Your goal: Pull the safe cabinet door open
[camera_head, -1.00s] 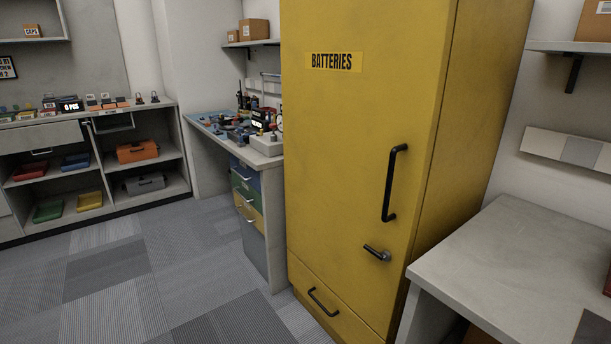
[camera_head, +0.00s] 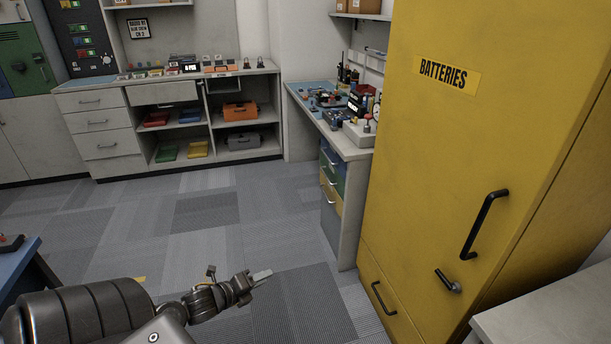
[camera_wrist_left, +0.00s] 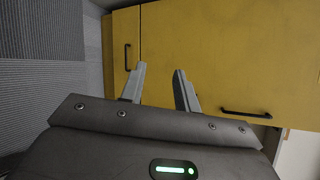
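The tall yellow safe cabinet (camera_head: 435,150), labelled BATTERIES, stands at the right with its door shut. The door has a long black bar handle (camera_head: 484,224) and, below it, a small dark lever (camera_head: 448,281). My left gripper (camera_head: 262,275) reaches in from the lower left, in front of the cabinet and well apart from the handle. In the left wrist view, its two fingers (camera_wrist_left: 160,70) are spread with nothing between them, facing the yellow front. The bar handle (camera_wrist_left: 246,113) shows there to the right of the fingers. The lever cannot be made out there. My right gripper is out of view.
Below the door is a drawer with a black handle (camera_head: 383,298). A cluttered workbench (camera_head: 350,148) stands left of the cabinet, a pale counter (camera_head: 560,315) at its right. A blue table (camera_head: 18,268) is at the far left. The carpet (camera_head: 230,220) ahead is clear.

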